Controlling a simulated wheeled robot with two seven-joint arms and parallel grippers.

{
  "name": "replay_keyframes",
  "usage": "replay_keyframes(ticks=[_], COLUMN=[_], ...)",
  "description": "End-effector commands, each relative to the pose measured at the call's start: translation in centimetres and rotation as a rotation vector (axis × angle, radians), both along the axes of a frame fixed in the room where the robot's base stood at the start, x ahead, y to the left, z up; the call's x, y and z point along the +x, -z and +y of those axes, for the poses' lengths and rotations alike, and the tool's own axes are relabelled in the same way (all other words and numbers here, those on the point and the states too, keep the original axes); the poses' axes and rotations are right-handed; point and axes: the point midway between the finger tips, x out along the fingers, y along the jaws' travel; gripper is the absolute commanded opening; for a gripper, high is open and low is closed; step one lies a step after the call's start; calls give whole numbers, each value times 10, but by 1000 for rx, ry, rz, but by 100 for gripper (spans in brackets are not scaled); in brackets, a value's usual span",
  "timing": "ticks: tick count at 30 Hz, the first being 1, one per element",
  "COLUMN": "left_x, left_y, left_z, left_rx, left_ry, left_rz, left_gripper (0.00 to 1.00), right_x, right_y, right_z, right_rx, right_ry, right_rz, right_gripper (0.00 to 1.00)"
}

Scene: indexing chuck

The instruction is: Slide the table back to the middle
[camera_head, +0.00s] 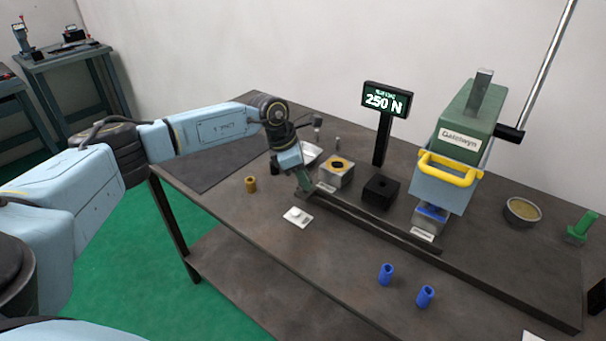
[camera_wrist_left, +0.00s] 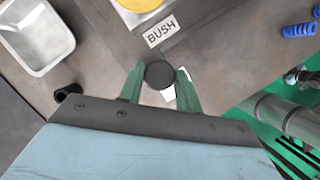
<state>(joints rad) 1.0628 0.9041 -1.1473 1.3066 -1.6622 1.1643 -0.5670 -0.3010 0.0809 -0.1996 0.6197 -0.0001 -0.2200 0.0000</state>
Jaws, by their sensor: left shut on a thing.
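The sliding table shows in the head view as a long dark bar (camera_head: 385,226) running from my left gripper towards the press. Near its left end is a steel block (camera_head: 336,178) with a brass-coloured ring on top; a BUSH label (camera_wrist_left: 160,30) shows in the left wrist view. My left gripper (camera_head: 304,186) is at the bar's left end. In the left wrist view its green fingers (camera_wrist_left: 160,88) are shut on a dark round knob (camera_wrist_left: 160,74). A labelled block (camera_head: 431,217) sits under the green press (camera_head: 466,125). My right gripper is not in view.
A 250 N display (camera_head: 386,101) stands behind a black block (camera_head: 380,191). A white switch plate (camera_head: 297,217) lies near the gripper. A bowl (camera_head: 522,210) stands right of the press.

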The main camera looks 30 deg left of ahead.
Motion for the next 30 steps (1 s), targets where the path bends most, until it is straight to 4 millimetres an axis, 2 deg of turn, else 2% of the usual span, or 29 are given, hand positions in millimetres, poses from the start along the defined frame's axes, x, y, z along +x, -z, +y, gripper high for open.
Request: replay_keyframes(ticks=[5,8,12,15,18,21,30], left_x=[-1,-3,-6,-9,-10,-10,-10], left_y=[-1,-2,-2,-1,0,0,0], left_z=[-9,-32,-78,-102,-119,-128,-130], left_rx=[-2,-4,-9,-9,-5,-2,0], left_ry=[3,9,16,13,9,4,-1], left_rz=[2,3,5,4,3,2,2], left_gripper=[0,0,0,0,0,0,0], right_x=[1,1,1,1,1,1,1], right_y=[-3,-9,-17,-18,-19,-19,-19], right_z=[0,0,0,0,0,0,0], right_rx=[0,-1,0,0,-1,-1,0], right_ry=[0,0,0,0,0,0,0], right_rz=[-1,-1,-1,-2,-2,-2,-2], right_gripper=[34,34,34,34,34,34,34])
